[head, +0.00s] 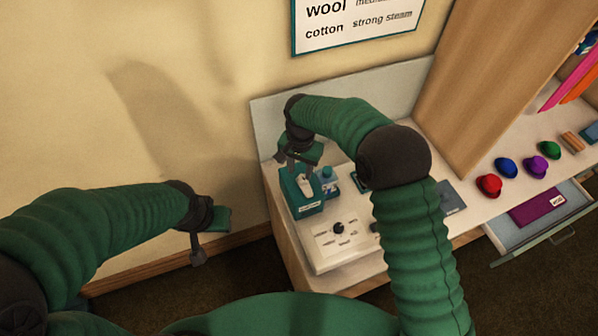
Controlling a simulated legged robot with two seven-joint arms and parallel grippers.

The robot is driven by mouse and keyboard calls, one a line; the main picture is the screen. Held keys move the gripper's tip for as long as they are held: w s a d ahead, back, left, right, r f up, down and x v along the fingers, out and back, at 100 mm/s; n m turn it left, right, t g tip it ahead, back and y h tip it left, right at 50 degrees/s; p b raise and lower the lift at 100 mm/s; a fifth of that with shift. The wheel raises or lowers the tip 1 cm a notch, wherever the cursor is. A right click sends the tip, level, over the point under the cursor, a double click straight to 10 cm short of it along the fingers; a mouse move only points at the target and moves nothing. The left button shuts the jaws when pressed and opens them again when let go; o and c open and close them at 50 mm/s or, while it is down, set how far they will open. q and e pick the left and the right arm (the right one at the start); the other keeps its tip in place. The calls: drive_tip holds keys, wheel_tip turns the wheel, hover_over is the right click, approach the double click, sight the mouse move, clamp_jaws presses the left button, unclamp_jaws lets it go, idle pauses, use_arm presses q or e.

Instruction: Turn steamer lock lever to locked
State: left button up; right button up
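A teal steamer-like unit (306,205) with a pale label stands at the left end of the white counter. A cream-coloured piece shows in its top; I cannot tell whether it is the lock lever. In front of it, a white panel (322,247) carries a round black knob (338,228) with small marks around it. My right gripper (299,160) points down just above the teal unit; its fingers are small and dark, so contact and opening are unclear. My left gripper (207,240) hangs off the counter's left side, away from everything; its opening is unclear.
A small blue-capped bottle (327,174) stands right beside the teal unit. Red (489,185), blue, purple and green hat-like pieces sit further right. An open drawer (511,234) juts out at the right, holding a purple item (537,209). A tall wooden panel (487,75) rises behind.

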drive_tip(key=shift+w+d+r+p, duration=0.2)
drive_tip(key=shift+w+r+p, duration=0.25)
drive_tip(key=shift+r, duration=0.1)
drive_tip(key=shift+w+d+r+p, duration=0.2)
drive_tip(key=shift+w+r+p, duration=0.1)
drive_tip(key=shift+r+p, duration=0.15)
drive_tip(key=r, duration=0.1)
drive_tip(key=r+p, duration=0.1)
drive_tip(key=s+r, duration=0.1)
drive_tip(key=shift+s+d, duration=0.1)
drive_tip(key=shift+d, duration=0.25)
drive_tip(key=shift+r+p, duration=0.4)
drive_tip(key=shift+p, duration=0.1)
use_arm(q)
wheel_tip(320, 180, up, 13)
drive_tip(key=w+p, duration=0.1)
drive_tip(key=p, duration=0.8)
drive_tip(key=shift+d+r, duration=0.15)
drive_tip(key=shift+d, duration=0.2)
use_arm(e)
wheel_tip(320, 180, up, 12)
drive_tip(key=shift+a+r, duration=0.2)
drive_tip(key=shift+a, duration=0.15)
